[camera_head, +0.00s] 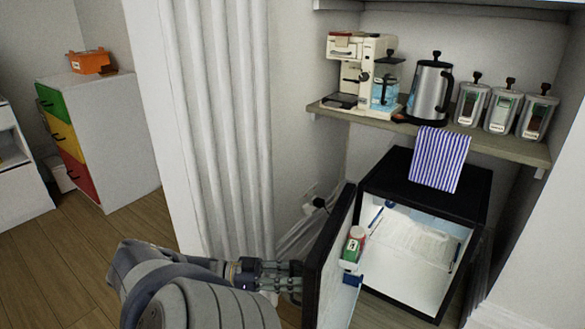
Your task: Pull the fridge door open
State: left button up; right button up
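The fridge (398,178) is a small black cabinet with a white interior, standing under the shelf. Its door (316,270) stands wide open, swung out to the left and toward me. A red, white and green carton (353,247) sits in the inner side of the door. My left gripper (290,277) is at the outer face of the door, with its fingertips close to or against the door edge. The door's handle is hidden, and I cannot tell whether the fingers are closed on anything. My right gripper is not in view.
A shelf (485,142) above the fridge holds a coffee machine (350,70), a kettle (430,88) and several canisters (502,108). A white pleated curtain (225,120) hangs left of the door. Wooden floor (60,255) is clear at left.

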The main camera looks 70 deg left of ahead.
pick_arm(q)
jog(key=shift+w, duration=0.15)
jog(key=v, duration=1.2)
jog(key=shift+a, duration=0.1)
